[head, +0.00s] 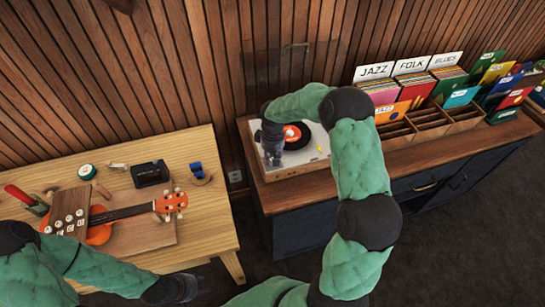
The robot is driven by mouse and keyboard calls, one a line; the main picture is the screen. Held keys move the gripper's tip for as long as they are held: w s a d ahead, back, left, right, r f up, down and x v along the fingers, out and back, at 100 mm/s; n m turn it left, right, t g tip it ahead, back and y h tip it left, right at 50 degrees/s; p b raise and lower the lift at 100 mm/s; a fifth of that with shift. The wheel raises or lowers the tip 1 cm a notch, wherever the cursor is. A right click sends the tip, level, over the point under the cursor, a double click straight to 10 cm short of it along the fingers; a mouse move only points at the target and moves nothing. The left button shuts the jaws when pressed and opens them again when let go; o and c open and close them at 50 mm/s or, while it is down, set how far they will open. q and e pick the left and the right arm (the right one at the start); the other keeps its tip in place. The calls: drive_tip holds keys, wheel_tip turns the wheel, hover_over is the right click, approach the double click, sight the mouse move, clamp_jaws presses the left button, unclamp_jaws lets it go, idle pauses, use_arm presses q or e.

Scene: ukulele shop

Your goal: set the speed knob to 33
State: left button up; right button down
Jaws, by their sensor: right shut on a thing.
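The record player (312,160) has a white top and a wooden base and stands on the dark cabinet. A black record (301,143) with an orange-red label lies on it. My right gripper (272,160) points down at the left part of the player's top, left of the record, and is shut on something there. The speed knob is hidden behind the gripper, so its setting cannot be read. My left gripper (190,287) is low, by the front edge of the light wooden table; its fingers are too dark and small to read.
Record bins (430,117) with JAZZ, FOLK and BLUES signs stand right of the player. A clear lid (290,65) seems raised behind it. The wooden table (215,215) holds an orange ukulele (170,203), a black box (150,173) and small tools.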

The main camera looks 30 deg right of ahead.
idle(0.4)
drive_tip(key=c, duration=1)
unclamp_jaws()
wheel_tip(320, 180, up, 12)
